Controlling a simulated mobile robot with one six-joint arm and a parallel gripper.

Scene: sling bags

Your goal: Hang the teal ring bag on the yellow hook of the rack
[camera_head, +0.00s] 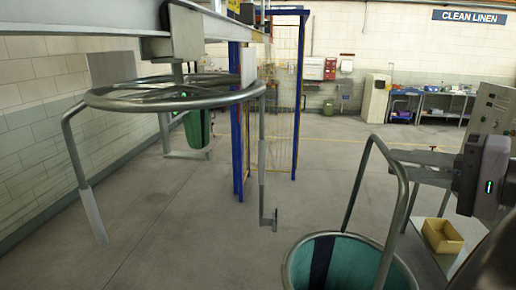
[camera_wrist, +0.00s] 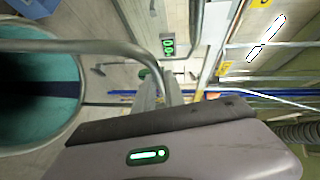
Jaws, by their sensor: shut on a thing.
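The teal ring bag (camera_head: 375,259) is at the bottom centre-right of the head view, mouth up. It has a round metal rim, a dark stripe and a tall grey handle. In the wrist view its teal inside (camera_wrist: 62,75) is at the left. My gripper (camera_head: 405,167) is shut on the right side of that handle, above the bag's mouth. Its fingertips are not clear in the wrist view. The rack's grey ring frame (camera_head: 175,100) hangs from a beam at the upper left, apart from the bag. I cannot make out a yellow hook.
A second green bag (camera_head: 197,128) hangs farther back. Blue posts with yellow mesh (camera_head: 280,110) stand behind the rack. A yellow box (camera_head: 442,236) sits on a grey table at the lower right. Open floor lies between the rack and my bag.

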